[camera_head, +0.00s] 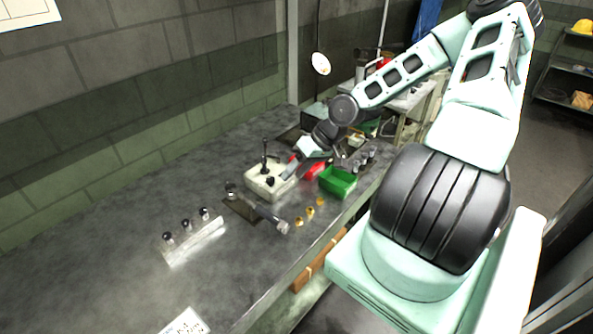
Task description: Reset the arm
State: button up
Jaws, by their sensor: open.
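My mint-and-black arm rises on the right, bends at the top and reaches down to the left over the workbench (130,265). My gripper (287,173) is at the arm's end, pointing down and left, close to the right side of a pale box (262,190) with a dark upright lever. The gripper is open and small in view. I see nothing held in it. I cannot tell whether it touches the box.
A green bin (338,188) and a red bin (313,175) stand right of the box. Several brass pieces (299,222) lie near the front edge. A dark plate (238,209) with a metal tool and a pale rack (195,244) with three dark-topped pins lie left. The bench's left part is mostly clear.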

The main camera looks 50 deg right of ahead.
dwell(0.4)
jog(key=s+a+r+n+g+h+b, duration=0.1)
jog(key=s+a+n+g+h+b, duration=0.15)
jog(key=a, duration=0.65)
jog(key=s+a+r+n+g+h+b, duration=0.1)
jog(key=s+a+n+g+h+b, duration=0.2)
jog(key=a, duration=0.6)
jog(key=s+a+r+n+b, duration=0.1)
jog(key=s+a+r+b, duration=0.1)
jog(key=s+a, duration=0.4)
jog(key=s+a+r+n+b, duration=0.1)
jog(key=s+a+r+n, duration=0.1)
jog(key=s+a+r, duration=0.2)
jog(key=s+a+t, duration=0.1)
jog(key=s+a, duration=0.1)
jog(key=a, duration=0.2)
jog(key=shift+s+a+r+b, duration=0.15)
jog(key=shift+a+r+b, duration=0.1)
jog(key=shift+b, duration=0.15)
jog(key=shift+y, duration=0.25)
